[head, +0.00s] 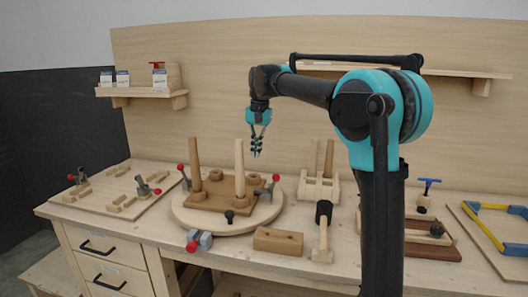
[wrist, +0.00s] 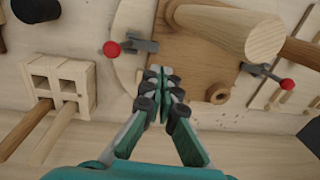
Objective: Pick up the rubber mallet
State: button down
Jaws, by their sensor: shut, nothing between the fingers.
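The rubber mallet has a black head (head: 323,212) and a pale wooden handle (head: 322,240). It lies on the workbench right of the round board, in front of a slotted wooden holder. In the wrist view, a black shape at the top left looks like its head (wrist: 36,8); its handle is not clear there. My gripper (head: 256,151) hangs in the air above the round board, left of and higher than the mallet, well apart from it. In the wrist view its fingertips (wrist: 164,88) are together, with nothing held.
The round board (head: 270,218) carries a brown panel (head: 215,200) with upright legs (head: 240,168) and red-knobbed clamps. The slotted holder (head: 305,190) bears two sticks. A wooden block (head: 278,241) lies left of the mallet. A blue-handled tool (head: 428,184) and a coloured frame (head: 485,233) are right.

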aim_at(324, 212)
jog(key=k, duration=0.95)
